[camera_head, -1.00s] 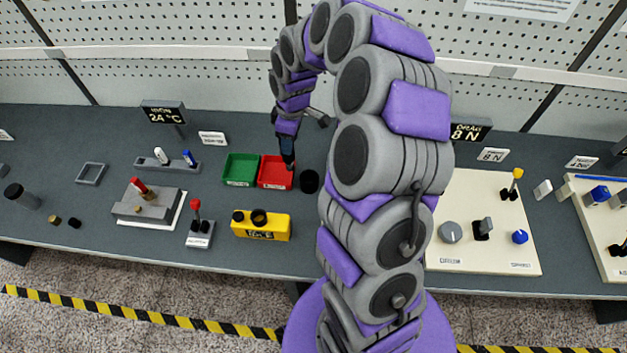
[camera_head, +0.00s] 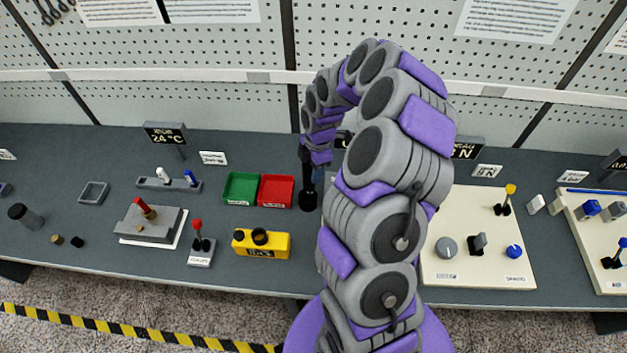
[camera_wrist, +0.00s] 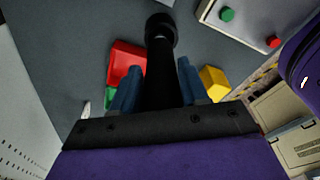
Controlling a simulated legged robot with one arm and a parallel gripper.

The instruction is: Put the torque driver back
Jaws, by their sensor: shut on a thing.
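My gripper (camera_wrist: 158,90) has its blue-grey fingers on either side of a long black tool, which I take to be the torque driver (camera_wrist: 162,75). The tool runs away from the palm between the fingers. A wider round black part (camera_wrist: 161,28) shows at its far end; I cannot tell whether that is the tool's tip or a separate holder. In the head view my gripper (camera_head: 310,165) is right of the red bin, upright above a short round black piece (camera_head: 308,199) on the bench. My arm hides part of this spot.
A red bin (camera_head: 276,190) and a green bin (camera_head: 241,188) stand just left. A yellow block with round openings (camera_head: 262,246) is in front. A cream panel with knobs (camera_head: 470,262) lies right. A pegboard wall (camera_head: 220,100) rises behind.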

